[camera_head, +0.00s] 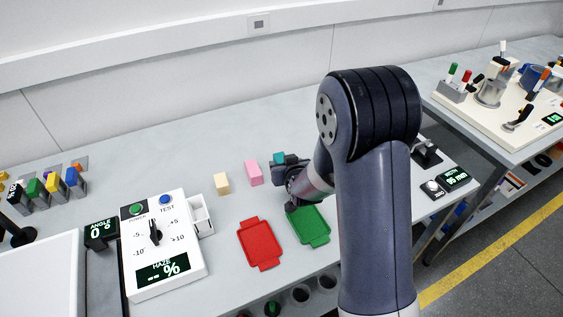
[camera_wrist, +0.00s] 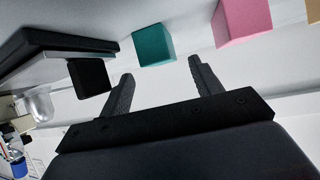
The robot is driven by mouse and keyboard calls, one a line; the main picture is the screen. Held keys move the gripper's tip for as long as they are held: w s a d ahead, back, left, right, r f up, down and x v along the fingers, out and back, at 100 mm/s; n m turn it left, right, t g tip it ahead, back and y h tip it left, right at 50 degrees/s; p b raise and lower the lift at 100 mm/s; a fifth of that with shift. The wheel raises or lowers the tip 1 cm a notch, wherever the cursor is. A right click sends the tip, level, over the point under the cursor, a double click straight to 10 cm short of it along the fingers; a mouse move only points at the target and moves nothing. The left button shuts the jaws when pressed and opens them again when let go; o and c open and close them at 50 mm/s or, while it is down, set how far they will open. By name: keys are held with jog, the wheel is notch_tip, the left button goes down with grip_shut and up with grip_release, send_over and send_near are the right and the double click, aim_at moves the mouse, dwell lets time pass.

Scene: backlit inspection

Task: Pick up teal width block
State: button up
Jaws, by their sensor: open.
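The teal width block (camera_wrist: 154,45) stands just beyond my fingertips in the wrist view, roughly between them and apart from both. In the head view the teal block (camera_head: 279,158) shows only in part, behind my gripper (camera_head: 288,182). My gripper (camera_wrist: 160,75) is open and empty, its two dark fingers spread toward the block. Part of my gripper is hidden by my arm in the head view.
A pink block (camera_head: 254,173) stands left of the teal one, and a cream block (camera_head: 221,184) farther left. A green tray (camera_head: 310,226) and a red tray (camera_head: 259,243) lie in front. A white control box (camera_head: 162,247) stands at left.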

aim_at(282, 160)
jog(key=shift+p+x, duration=0.35)
jog(key=shift+x, duration=1.35)
jog(key=shift+a, duration=0.1)
jog(key=shift+c, duration=0.5)
jog(key=c, duration=1.1)
